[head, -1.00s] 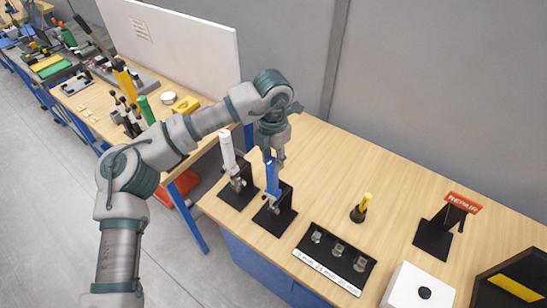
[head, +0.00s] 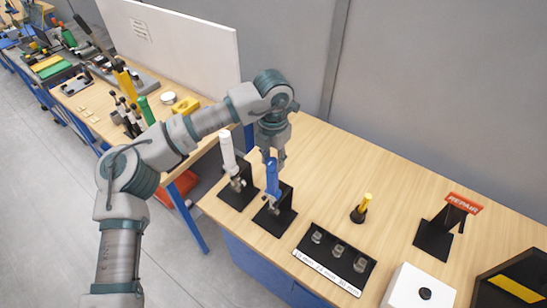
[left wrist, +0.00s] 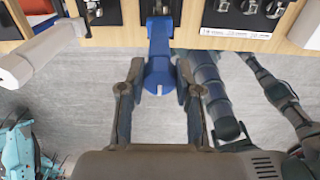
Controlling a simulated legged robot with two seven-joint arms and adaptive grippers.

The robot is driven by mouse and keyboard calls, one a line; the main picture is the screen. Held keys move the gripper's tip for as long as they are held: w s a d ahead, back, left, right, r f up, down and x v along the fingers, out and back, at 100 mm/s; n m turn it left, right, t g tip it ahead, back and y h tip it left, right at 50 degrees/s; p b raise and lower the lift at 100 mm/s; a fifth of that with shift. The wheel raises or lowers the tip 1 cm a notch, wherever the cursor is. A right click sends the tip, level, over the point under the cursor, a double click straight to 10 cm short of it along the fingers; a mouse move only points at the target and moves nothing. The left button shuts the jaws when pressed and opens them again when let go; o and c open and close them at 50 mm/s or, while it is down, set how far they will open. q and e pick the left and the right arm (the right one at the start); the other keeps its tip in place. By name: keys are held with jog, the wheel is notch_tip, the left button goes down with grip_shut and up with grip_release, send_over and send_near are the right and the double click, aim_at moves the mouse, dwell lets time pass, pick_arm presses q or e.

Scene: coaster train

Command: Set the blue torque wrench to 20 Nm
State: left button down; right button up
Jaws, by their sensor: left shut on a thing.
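The blue torque wrench (head: 272,181) stands upright in its black stand (head: 275,217) near the left end of the wooden table. My left gripper (head: 273,157) comes down from above and is shut on the top of the blue wrench. In the left wrist view the wrench's blue end (left wrist: 160,73) sits between the two fingers. No scale or setting on the wrench can be read. My right gripper does not show in the head view.
A white torque wrench (head: 228,152) stands in another black stand just left. A black tray (head: 337,257) with several sockets, a yellow-handled tool (head: 361,207), a red REPAIR sign (head: 464,203) and a white box with a black button (head: 420,288) are to the right. The table's back middle is clear.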

aim_at(273, 160)
pick_arm(q)
jog(key=shift+r, duration=0.1)
dwell(0.5)
jog(key=c, duration=0.8)
grip_release()
jog(key=shift+r, duration=0.1)
notch_tip(273, 160, up, 12)
jog(key=shift+f, duration=0.2)
